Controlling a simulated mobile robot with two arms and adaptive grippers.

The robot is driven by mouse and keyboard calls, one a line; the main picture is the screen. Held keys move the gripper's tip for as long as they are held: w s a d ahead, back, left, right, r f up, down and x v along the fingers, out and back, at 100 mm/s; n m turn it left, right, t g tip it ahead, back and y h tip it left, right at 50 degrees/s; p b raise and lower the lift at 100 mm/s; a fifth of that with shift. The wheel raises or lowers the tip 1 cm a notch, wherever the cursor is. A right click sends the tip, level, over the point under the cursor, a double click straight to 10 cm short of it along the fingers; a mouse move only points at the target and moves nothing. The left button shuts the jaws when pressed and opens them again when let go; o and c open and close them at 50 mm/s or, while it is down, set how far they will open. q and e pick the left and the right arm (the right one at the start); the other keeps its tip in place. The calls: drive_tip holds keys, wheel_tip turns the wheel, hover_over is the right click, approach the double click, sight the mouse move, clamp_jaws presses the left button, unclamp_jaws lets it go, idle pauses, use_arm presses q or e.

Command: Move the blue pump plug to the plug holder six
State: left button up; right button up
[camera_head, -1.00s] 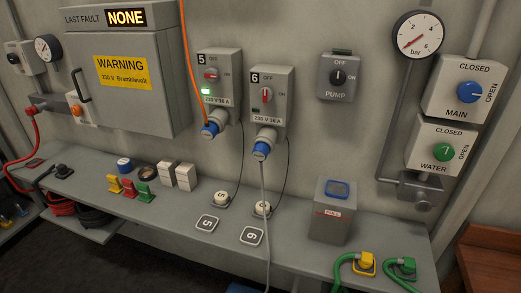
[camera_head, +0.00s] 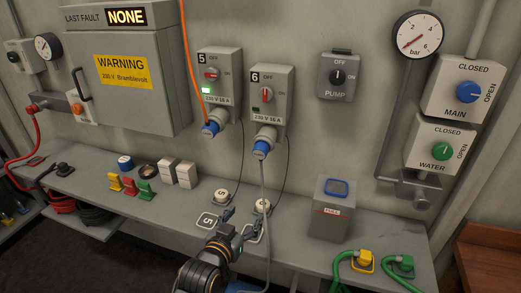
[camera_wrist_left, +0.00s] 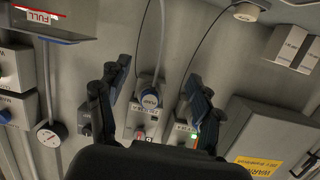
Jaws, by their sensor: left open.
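A blue plug (camera_head: 261,149) with a pale grey cable sits in the outlet under switch box 6 (camera_head: 267,82). It also shows in the left wrist view (camera_wrist_left: 149,98). Another blue plug (camera_head: 211,128), with an orange cable, sits under switch box 5 (camera_head: 220,66). Square plates marked 5 (camera_head: 207,221) and 6 (camera_head: 250,236) lie on the shelf, the latter partly covered by my gripper. My left gripper (camera_head: 241,221) is open and empty over the shelf's front, below the plugs. Its spread fingers (camera_wrist_left: 157,75) flank the grey-cabled plug in the wrist view, apart from it. My right gripper is not in view.
White round pieces marked 5 (camera_head: 221,195) and 6 (camera_head: 263,206) stand on the shelf (camera_head: 300,253). A grey box labelled FULL (camera_head: 332,226) stands to the right. The grey cable (camera_head: 266,190) hangs down close by my gripper.

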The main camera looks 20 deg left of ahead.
sight(259, 155)
use_arm(q)
drive_tip(key=w+r+t, duration=0.4)
drive_tip(key=w+r, duration=0.2)
drive_tip(key=r, duration=0.3)
drive_tip(key=shift+a+n+t, duration=0.25)
drive_tip(key=shift+n+t, duration=0.05)
drive_tip(key=shift+n, duration=0.1)
drive_tip(key=shift+w+f, duration=0.1)
drive_tip(key=shift+w, duration=0.1)
drive_tip(key=shift+w+d+r+b, duration=0.1)
drive_tip(key=shift+w+r+b, duration=0.25)
drive_tip(key=shift+w, duration=1.1)
drive_tip(key=shift+w+d+r+b, duration=0.15)
drive_tip(key=shift+w+b, duration=0.35)
drive_tip(key=shift+w, duration=0.95)
drive_tip(key=shift+w+a+r+b, duration=0.1)
drive_tip(key=shift+w+r+b, duration=0.25)
drive_tip(key=shift+w, duration=1.1)
drive_tip(key=shift+p, duration=0.3)
drive_tip(key=shift+f, duration=0.1)
drive_tip(key=shift+c, duration=0.4)
